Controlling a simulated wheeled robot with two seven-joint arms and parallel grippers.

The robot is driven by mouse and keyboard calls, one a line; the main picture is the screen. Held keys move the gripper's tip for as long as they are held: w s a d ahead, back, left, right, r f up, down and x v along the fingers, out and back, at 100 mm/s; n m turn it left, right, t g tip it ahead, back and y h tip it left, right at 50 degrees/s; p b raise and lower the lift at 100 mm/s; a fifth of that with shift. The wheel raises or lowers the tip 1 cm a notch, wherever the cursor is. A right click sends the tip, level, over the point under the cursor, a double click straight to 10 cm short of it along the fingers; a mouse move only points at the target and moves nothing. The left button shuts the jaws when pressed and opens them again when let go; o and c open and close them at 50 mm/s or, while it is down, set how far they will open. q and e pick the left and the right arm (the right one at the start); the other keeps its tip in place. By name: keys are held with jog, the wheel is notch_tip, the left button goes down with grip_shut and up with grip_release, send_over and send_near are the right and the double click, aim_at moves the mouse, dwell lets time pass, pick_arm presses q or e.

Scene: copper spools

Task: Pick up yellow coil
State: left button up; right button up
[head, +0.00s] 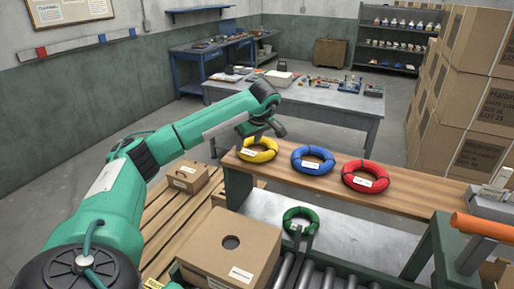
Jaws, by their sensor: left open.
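The yellow coil (258,154) lies flat on the wooden shelf top (335,183), at its left end, with a white label on its front. My left gripper (262,131) is open just above and behind the coil, its dark fingers spread. From this view I cannot tell whether the fingers touch the coil. My left arm reaches in from the left over the pallet.
A blue coil (312,159) and a red coil (365,176) lie to the right on the same shelf top. A green coil (300,219) sits lower, near the rollers (318,274). A cardboard box (222,250) stands front left. Stacked cartons (468,95) rise at right.

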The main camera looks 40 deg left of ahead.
aim_at(246, 151)
pick_arm(q)
jog(key=p+x, duration=0.2)
jog(key=x, duration=0.3)
jog(key=shift+a+r+p, duration=0.1)
jog(key=shift+p, duration=0.3)
jog(key=shift+w+a+f, duration=0.1)
jog(key=shift+f, duration=0.3)
jog(key=c, duration=1.1)
jog(key=shift+r, duration=0.1)
grip_shut()
